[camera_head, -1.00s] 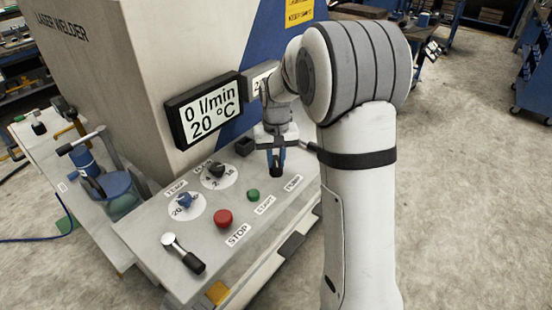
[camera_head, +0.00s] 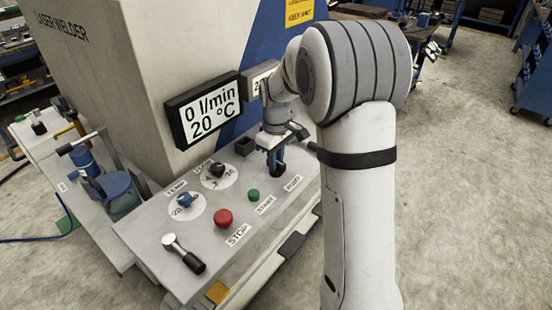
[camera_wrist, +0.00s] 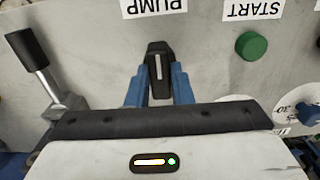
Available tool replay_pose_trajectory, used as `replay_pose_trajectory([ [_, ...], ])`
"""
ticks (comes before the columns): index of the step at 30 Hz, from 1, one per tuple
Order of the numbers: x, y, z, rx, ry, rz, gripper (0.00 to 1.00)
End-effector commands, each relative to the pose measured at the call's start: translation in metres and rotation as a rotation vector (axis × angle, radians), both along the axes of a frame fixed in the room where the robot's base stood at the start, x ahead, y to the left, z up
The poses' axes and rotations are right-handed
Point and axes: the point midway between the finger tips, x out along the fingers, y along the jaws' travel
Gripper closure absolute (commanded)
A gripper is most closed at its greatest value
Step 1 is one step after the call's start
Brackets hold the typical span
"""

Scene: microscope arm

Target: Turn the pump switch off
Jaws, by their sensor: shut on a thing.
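The pump switch (camera_wrist: 158,62) is a black knob with a white line, beside the PUMP label (camera_wrist: 153,7) in the wrist view. The line points nearly straight up and down in that picture. My gripper (camera_wrist: 160,84) has its blue fingers on both sides of the knob and is shut on it. The display (camera_head: 205,112) reads 0 l/min and 20 °C.
On the panel (camera_head: 150,225) are a green START button (camera_head: 253,195), a red STOP button (camera_head: 223,218), a temperature dial (camera_head: 185,201) and a flow dial (camera_head: 217,170). A black-handled lever (camera_wrist: 28,50) stands left of the switch in the wrist view.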

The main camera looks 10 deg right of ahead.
Motion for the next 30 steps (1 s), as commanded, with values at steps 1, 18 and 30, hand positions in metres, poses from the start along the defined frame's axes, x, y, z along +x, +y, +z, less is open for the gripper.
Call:
replay_pose_trajectory([
  [1, 0.0004, 0.0005, 0.0005, 0.001, -0.002, 0.011, 1.00],
  [18, 0.0005, 0.0003, 0.0006, 0.000, -0.002, 0.037, 0.79],
  [30, 0.0002, 0.0000, 0.0002, 0.001, -0.001, 0.035, 0.58],
])
